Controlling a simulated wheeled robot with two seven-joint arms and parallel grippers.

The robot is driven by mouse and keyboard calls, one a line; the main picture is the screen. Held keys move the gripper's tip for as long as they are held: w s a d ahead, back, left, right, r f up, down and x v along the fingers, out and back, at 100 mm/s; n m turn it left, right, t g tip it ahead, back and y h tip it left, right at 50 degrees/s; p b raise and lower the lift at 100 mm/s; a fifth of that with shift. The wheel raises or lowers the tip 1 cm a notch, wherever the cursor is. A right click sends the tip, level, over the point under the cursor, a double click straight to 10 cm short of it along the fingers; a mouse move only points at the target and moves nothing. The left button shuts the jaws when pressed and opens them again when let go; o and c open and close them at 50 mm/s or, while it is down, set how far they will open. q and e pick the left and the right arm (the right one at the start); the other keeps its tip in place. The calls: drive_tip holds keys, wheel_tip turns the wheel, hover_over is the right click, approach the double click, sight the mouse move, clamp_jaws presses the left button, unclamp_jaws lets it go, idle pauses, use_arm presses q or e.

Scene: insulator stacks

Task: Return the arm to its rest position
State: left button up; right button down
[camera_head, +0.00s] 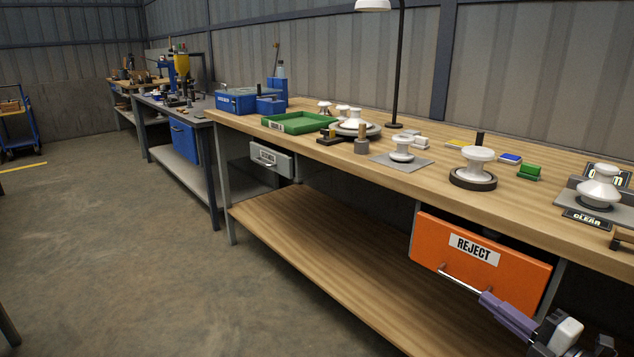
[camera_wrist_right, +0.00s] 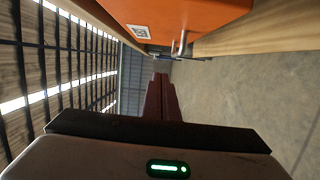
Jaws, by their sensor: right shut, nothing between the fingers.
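My right gripper (camera_head: 488,298) is at the lower right of the head view, in front of the lower part of the orange REJECT drawer (camera_head: 520,275). Its fingers are together and empty. Its tip appears close to the right end of the drawer's metal handle (camera_head: 460,281); I cannot tell whether they touch. In the right wrist view the dark red fingers (camera_wrist_right: 160,78) lie side by side, pointing away, with the orange drawer (camera_wrist_right: 190,15) above and the handle (camera_wrist_right: 181,45) just up and right of the tips. My left gripper is out of view.
The wooden bench (camera_head: 375,185) carries several white insulators, a green tray (camera_head: 300,122), a lamp (camera_head: 398,70) and a blue toolbox (camera_head: 238,101). A grey drawer (camera_head: 272,158) and lower shelf (camera_head: 330,255) are below.

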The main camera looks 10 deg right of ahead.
drive_tip(key=s+a+f+m+g+p, duration=0.3)
drive_tip(key=s+a+f+m, duration=0.2)
drive_tip(key=a, duration=0.5)
drive_tip(key=s+a+f+m+g+h+p, duration=0.1)
drive_tip(key=s+a+f+m+g+p, duration=0.2)
drive_tip(key=s+a+m, duration=0.4)
drive_tip(key=s+a+f+m+g+h+p, duration=0.1)
drive_tip(key=s+a+f+m+g+p, duration=0.1)
drive_tip(key=s+a+f+m, duration=0.4)
drive_tip(key=s+a, duration=0.4)
drive_tip(key=a, duration=0.2)
drive_tip(key=shift+s+a+f+m+g+p, duration=0.3)
drive_tip(key=shift+s+a+g+p, duration=0.05)
drive_tip(key=shift+a+g+p, duration=0.05)
